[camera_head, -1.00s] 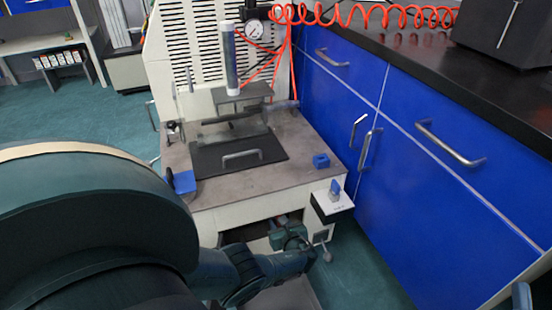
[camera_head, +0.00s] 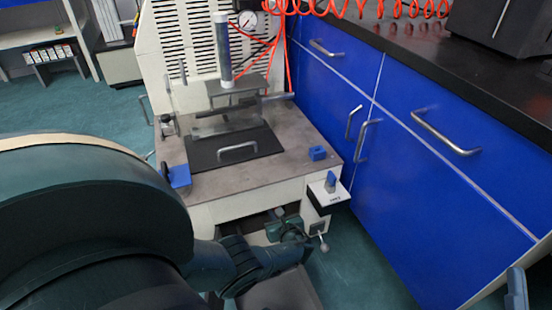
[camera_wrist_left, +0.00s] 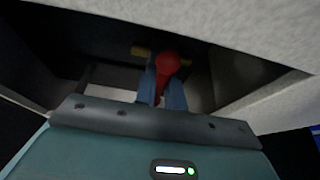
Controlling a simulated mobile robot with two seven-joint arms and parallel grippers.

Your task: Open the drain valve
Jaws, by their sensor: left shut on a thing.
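The rheometer bench (camera_head: 255,170) stands in front of me, with its dark underside open at the front. My left gripper (camera_head: 285,228) reaches in under the bench top; its fingertips cannot be made out in the head view. In the left wrist view, the two blue-grey fingers of this gripper (camera_wrist_left: 162,85) are shut on the red handle of the drain valve (camera_wrist_left: 167,63). A brass-coloured part (camera_wrist_left: 140,51) shows behind the handle. The rest of the valve is hidden in shadow and behind the fingers.
A white bracket with a blue knob (camera_head: 330,181) juts from the bench's front right corner. A small blue block (camera_head: 317,153) sits on top. Blue cabinets (camera_head: 420,190) stand close on the right. The bench underside (camera_wrist_left: 240,30) is close above the left gripper.

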